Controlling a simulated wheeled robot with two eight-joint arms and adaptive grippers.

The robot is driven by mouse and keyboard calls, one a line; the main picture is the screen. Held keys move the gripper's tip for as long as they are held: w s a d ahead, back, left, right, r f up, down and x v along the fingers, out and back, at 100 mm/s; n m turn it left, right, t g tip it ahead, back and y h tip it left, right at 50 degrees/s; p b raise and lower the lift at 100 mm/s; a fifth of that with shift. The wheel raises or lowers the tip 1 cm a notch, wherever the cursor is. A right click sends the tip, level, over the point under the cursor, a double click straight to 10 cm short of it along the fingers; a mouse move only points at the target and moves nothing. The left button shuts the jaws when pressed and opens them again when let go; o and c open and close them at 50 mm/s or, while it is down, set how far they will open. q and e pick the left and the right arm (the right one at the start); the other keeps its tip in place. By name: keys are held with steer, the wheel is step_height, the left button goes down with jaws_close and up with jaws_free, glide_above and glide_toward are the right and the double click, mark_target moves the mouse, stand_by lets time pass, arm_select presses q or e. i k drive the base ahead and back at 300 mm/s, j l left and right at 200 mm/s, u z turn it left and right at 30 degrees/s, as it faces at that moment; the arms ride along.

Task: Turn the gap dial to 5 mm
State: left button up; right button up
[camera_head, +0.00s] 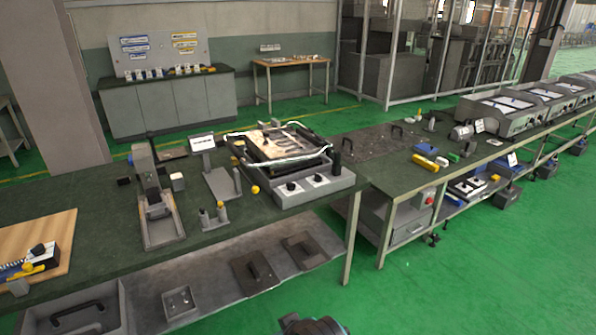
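A grey machine (300,168) with an open top and a wire loop around it stands near the right end of the left bench. Its sloped front panel carries two dark knobs, a left one (291,187) and a right one (319,178). Another dark knob (38,250) sits on a small box on the wooden board at the far left. Markings are too small to read, so I cannot tell which knob is the gap dial or its setting. Neither of my grippers can be made out; only a dark part of my body shows at the bottom edge.
A grey press-like device (154,195), a small sign stand (203,143) and short posts (213,213) stand on the left bench. A lower shelf (215,274) holds metal plates and trays. The right bench (375,148) holds several parts. Green floor in front is open.

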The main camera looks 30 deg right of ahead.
mark_target(289, 186)
steer(key=i+l, duration=0.2)
steer(key=l, duration=0.2)
steer(key=i+l, duration=0.2)
steer(key=l, duration=0.2)
steer(key=i+l, duration=0.15)
steer(key=l, duration=0.25)
steer(key=i+l, duration=0.2)
steer(key=l, duration=0.15)
steer(key=i+l, duration=0.2)
steer(key=l, duration=0.2)
